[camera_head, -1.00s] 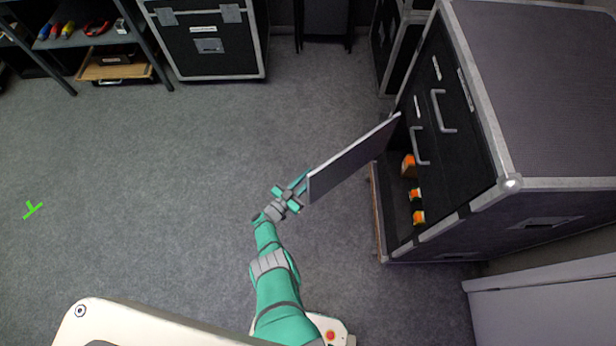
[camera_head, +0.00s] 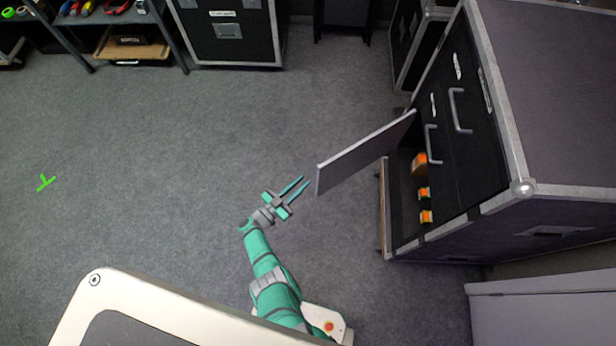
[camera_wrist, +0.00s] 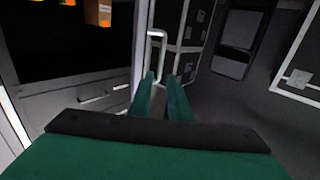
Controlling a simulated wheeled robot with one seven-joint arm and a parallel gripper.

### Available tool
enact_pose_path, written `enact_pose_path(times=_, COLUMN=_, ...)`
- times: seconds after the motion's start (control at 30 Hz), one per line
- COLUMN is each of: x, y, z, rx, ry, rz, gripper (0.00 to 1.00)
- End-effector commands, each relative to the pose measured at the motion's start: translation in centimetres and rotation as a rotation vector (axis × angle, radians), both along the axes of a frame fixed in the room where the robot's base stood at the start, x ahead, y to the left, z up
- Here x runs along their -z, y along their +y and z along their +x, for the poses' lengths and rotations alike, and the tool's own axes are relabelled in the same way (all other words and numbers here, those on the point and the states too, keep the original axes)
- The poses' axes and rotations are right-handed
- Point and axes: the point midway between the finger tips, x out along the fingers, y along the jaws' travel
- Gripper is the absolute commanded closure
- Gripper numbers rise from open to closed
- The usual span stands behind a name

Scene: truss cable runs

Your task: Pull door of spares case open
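The spares case (camera_head: 570,95) is the large black case with grey edges at the right in the head view. Its door (camera_head: 362,152) stands swung outward, and the lower compartment shows several orange-marked boxes (camera_head: 424,193). My gripper (camera_head: 305,184) is open and empty, just left of the door's free edge, with a small gap between them. In the wrist view my two green fingers (camera_wrist: 161,82) are apart with nothing between them. A grey bar handle (camera_wrist: 155,36) shows just beyond them; I cannot tell for sure whether it is on the door.
Two drawers with grey handles (camera_head: 459,110) are on the case front. More black cases (camera_head: 228,35) and a shelf with tools (camera_head: 95,14) stand along the back. A grey box (camera_head: 545,310) is at the lower right.

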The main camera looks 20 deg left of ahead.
Motion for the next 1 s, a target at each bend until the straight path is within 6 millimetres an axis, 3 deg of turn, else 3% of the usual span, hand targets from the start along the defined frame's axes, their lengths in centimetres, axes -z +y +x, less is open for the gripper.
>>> enact_pose_path(times=0.17, x=0.0, y=0.5, z=-1.0, rx=0.000, ry=0.000, rz=0.000, gripper=0.83)
enact_pose_path(times=0.47, x=0.0, y=0.5, z=-1.2, rx=0.001, ry=0.000, rz=0.000, gripper=0.83)
enact_pose_path(times=0.53, x=0.0, y=0.5, z=-1.2, rx=0.000, ry=0.000, rz=0.000, gripper=1.00)
enact_pose_path(times=0.57, x=0.0, y=0.3, z=-1.2, rx=-0.002, ry=-0.001, rz=0.002, gripper=1.00)
enact_pose_path(times=0.8, x=0.1, y=-3.0, z=-1.8, rx=-0.079, ry=-0.045, rz=0.055, gripper=1.00)
enact_pose_path(times=1.0, x=-1.4, y=-6.5, z=-3.5, rx=-0.186, ry=-0.094, rz=0.112, gripper=1.00)
